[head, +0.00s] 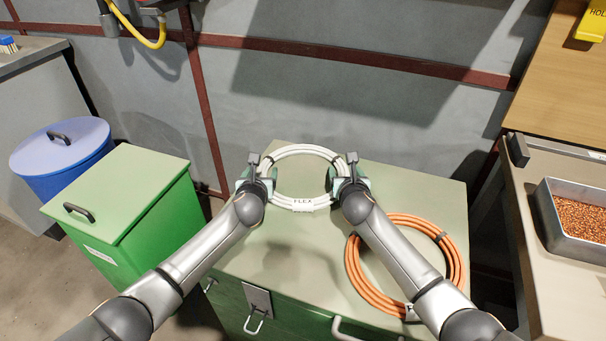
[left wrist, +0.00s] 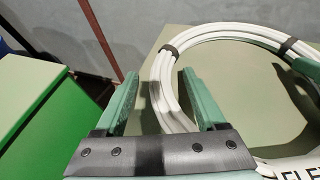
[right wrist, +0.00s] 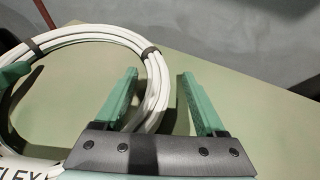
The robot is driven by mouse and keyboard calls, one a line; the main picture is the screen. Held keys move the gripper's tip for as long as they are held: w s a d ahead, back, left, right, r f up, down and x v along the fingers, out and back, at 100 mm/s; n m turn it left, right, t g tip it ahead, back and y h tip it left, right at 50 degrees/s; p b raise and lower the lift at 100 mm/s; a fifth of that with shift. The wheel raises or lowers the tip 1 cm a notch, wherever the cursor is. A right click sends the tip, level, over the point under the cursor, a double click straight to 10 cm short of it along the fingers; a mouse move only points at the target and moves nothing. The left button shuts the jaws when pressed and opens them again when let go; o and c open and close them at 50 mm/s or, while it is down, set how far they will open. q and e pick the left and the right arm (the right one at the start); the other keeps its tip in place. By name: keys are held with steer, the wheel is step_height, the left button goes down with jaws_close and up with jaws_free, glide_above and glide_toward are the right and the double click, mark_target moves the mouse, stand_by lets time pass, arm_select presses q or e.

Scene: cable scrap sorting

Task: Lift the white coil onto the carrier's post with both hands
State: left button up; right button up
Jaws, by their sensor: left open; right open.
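The white coil (head: 304,149), with dark ties and a FLEX tag at its near side, lies flat on the pale green cabinet top (head: 285,240). My left gripper (head: 256,178) is at its left side. In the left wrist view its open fingers (left wrist: 160,78) stand on either side of the cable bundle. My right gripper (head: 345,178) is at the coil's right side. In the right wrist view its open fingers (right wrist: 159,76) also straddle the bundle. Contact cannot be told. I cannot make out the carrier or its post in these views.
An orange coil (head: 356,270) lies at the cabinet's near right, partly under my right arm. A green bin (head: 120,185) and a blue bin (head: 60,150) stand left. A metal tray (head: 553,228) of copper-coloured granules is on the right bench. A grey wall (head: 350,95) is behind.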

arm_select(q)
steer(key=shift+w+f, duration=0.25)
steer(key=shift+w, duration=0.45)
arm_select(e)
steer(key=shift+w+f, duration=0.25)
steer(key=shift+w, duration=0.45)
arm_select(q)
steer(key=shift+c, duration=0.2)
arm_select(e)
steer(key=shift+c, duration=0.2)
arm_select(q)
jaws_close()
arm_select(e)
jaws_close()
